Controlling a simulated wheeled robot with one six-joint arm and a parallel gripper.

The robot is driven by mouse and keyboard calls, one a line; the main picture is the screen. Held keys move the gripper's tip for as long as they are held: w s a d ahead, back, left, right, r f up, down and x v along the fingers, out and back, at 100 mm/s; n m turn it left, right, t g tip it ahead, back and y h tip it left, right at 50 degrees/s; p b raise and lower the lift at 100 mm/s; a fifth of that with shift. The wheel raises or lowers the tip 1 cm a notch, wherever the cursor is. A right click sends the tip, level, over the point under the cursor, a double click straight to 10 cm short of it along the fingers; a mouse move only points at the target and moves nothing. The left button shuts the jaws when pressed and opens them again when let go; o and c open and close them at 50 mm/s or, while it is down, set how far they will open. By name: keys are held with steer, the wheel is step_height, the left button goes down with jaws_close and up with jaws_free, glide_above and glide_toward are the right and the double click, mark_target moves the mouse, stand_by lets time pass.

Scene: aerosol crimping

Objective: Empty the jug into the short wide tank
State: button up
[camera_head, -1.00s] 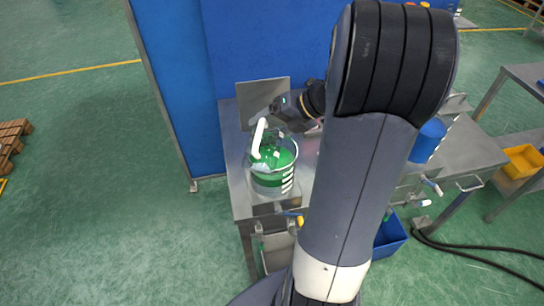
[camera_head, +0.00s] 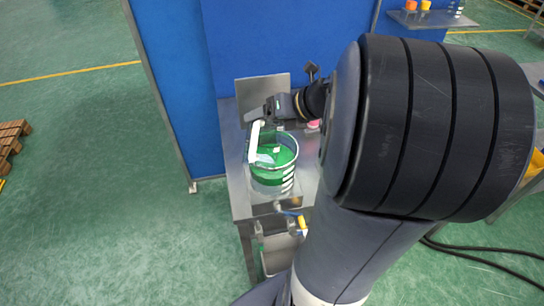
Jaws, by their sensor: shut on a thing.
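The short wide tank (camera_head: 272,180) is a clear round vessel with white level marks and green liquid in it. It stands on the steel bench at the picture's middle left. My gripper (camera_head: 262,118) is above the tank's back left rim, shut on the jug by its white handle (camera_head: 254,143). The handle hangs steeply down, and the jug's clear body is hard to tell apart from the tank's glass and the green behind it. I cannot tell how much liquid is left in the jug.
The steel bench (camera_head: 236,190) stands against blue panels (camera_head: 262,40), with an upright metal plate (camera_head: 262,90) behind the tank. Valves and hoses (camera_head: 292,218) hang at the bench front. My arm hides the right side of the bench. A shelf (camera_head: 425,19) is at the upper right.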

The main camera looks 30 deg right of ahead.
steer(key=shift+a+f+n+b, duration=0.1)
steer(key=shift+f+n+b, duration=0.15)
steer(key=shift+b, duration=0.65)
steer(key=shift+s+a+n+t+h+b, duration=0.15)
steer(key=shift+n+t+h+b, duration=0.45)
steer(key=shift+b, duration=0.65)
steer(key=shift+s+r+t+b, duration=0.1)
steer(key=shift+r+t+b, duration=0.2)
steer(key=shift+t+b, duration=0.1)
steer(key=shift+f+n+h+b, duration=0.3)
steer(key=shift+f+b, duration=0.1)
steer(key=shift+b, duration=0.85)
steer(key=t+b, duration=0.1)
steer(key=b, duration=0.1)
steer(key=n+t+b, duration=0.1)
steer(key=b, duration=0.1)
steer(key=shift+a+f+h+b, duration=0.1)
steer(key=shift+f+h+b, duration=0.2)
steer(key=shift+b, duration=0.1)
steer(key=shift+r, duration=0.1)
